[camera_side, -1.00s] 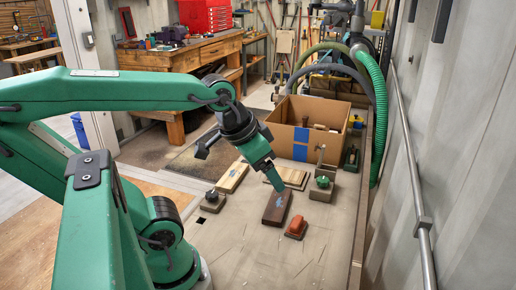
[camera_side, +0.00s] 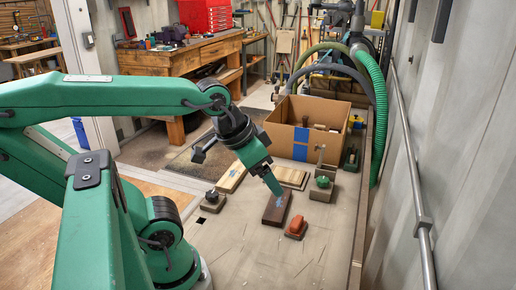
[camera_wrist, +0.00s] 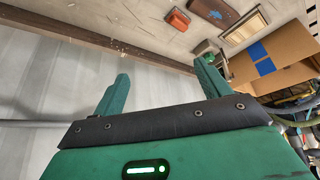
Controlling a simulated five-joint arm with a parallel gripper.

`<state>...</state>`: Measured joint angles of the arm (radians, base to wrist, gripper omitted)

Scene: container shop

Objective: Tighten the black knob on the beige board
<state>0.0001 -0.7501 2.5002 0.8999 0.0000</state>
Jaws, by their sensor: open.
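A black knob (camera_side: 211,195) sits on a small beige-grey board (camera_side: 213,206) at the left of the work surface in the side view. The knob does not show in the wrist view. My gripper (camera_side: 274,187) is above and just behind the dark brown block (camera_side: 277,208), to the right of the knob and apart from it. In the wrist view my gripper (camera_wrist: 163,88) has its two green fingers spread with nothing between them.
A green knob (camera_side: 322,182) on a block, an orange object (camera_side: 296,226) and pale boards (camera_side: 232,177) surround my gripper. A cardboard box (camera_side: 284,135) stands behind. A wall with a rail (camera_side: 408,150) bounds the right. The front surface is mostly clear.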

